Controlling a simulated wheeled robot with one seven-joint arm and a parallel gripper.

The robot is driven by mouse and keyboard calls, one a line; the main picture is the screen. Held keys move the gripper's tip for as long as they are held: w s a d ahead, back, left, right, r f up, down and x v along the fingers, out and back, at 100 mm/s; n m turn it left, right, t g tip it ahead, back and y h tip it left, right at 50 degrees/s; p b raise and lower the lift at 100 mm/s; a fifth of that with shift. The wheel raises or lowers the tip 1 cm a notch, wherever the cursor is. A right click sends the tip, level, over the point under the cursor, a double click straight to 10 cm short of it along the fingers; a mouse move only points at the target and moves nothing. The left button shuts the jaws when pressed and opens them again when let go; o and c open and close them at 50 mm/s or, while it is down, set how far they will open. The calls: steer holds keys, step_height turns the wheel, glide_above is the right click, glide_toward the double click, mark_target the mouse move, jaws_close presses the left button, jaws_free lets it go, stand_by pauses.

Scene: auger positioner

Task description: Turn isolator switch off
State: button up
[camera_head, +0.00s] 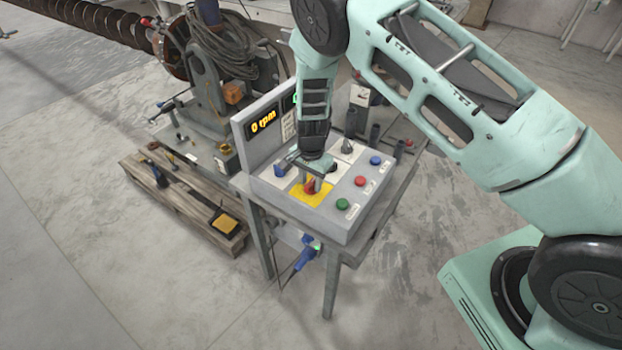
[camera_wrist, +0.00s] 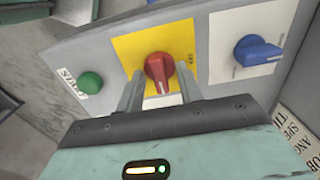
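The isolator switch is a red rotary knob (camera_wrist: 159,68) on a yellow plate (camera_wrist: 128,48) in the wrist view. In the head view the red knob (camera_head: 310,187) sits on its yellow plate (camera_head: 322,198) near the front of the grey control panel (camera_head: 351,228). My gripper (camera_wrist: 158,82) is over the knob, with one finger on each side of it. The fingers are apart, and the knob shows between them. Whether either finger touches the knob I cannot tell. In the head view my gripper (camera_head: 311,180) partly hides the knob.
A blue rotary knob (camera_wrist: 258,50) on a white plate and a green button (camera_wrist: 90,83) flank the yellow plate. Red (camera_head: 360,181) and blue (camera_head: 375,160) buttons lie along the panel's right side. An upright display (camera_head: 263,121) reads 0 rpm behind. A pallet (camera_head: 190,208) lies at left.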

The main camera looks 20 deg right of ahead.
steer(key=shift+c, duration=0.3)
jaws_close()
steer(key=shift+f+n+b, duration=0.1)
steer(key=shift+n+b, duration=0.3)
steer(key=n+b, duration=0.2)
steer(key=shift+f+n+b, duration=0.1)
steer(key=shift+n+b, duration=0.25)
steer(key=shift+n, duration=0.05)
steer(key=n+b, duration=0.3)
steer(key=n, duration=0.2)
steer(key=shift+b, duration=0.3)
steer(key=n+b, duration=0.2)
steer(key=n, duration=0.3)
steer(key=shift+r+n+b, duration=0.2)
steer(key=shift+n+b, duration=0.55)
steer(key=shift+n, duration=1.45)
